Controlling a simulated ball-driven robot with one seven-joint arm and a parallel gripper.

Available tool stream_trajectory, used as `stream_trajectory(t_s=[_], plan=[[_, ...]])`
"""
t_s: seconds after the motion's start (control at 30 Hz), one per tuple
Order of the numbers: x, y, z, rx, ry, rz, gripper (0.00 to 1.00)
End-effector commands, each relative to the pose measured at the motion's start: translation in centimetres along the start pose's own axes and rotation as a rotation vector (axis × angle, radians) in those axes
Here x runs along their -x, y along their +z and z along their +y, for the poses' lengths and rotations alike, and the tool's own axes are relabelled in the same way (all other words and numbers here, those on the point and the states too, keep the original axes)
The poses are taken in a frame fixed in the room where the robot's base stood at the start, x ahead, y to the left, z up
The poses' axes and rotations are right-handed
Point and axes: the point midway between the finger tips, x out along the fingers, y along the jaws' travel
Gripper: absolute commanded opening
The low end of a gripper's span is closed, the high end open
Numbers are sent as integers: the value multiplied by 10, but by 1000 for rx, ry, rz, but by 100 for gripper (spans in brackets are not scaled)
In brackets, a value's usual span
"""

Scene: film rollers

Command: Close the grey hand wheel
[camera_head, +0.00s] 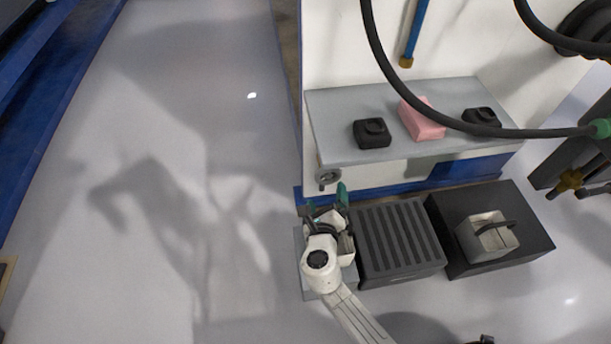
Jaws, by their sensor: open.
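The grey hand wheel (328,176) is small and round. It sits below the left front corner of the grey shelf. My gripper (326,196) is at the end of my white arm, just below the wheel in the picture. Its green-tipped fingers are apart, with nothing visible between them. The fingers appear close to the wheel but do not visibly grip it; whether they touch it I cannot tell. How far the wheel is turned I cannot tell.
The grey shelf (335,115) holds two black items (371,133) and a pink block (421,119). A ribbed dark box (398,240) and a black platform (530,245) with a grey container (486,238) stand right of my gripper. A black hose (440,116) hangs across the shelf. Floor at left is clear.

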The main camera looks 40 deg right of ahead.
Motion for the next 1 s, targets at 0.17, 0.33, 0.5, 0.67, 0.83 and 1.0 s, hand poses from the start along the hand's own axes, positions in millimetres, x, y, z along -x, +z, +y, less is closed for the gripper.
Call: stream_trajectory(t_s=[0.17, 0.33, 0.5, 0.67, 0.83, 1.0], plan=[[-8, -2, -2, 22, -15, 6, 100], [-34, -3, -2, 20, -17, 5, 100], [-66, -4, -2, 19, -16, 5, 100], [-90, -3, -2, 20, -14, 4, 100], [-105, -3, -3, 20, -12, 5, 100], [-109, -2, -4, 19, -11, 6, 100]])
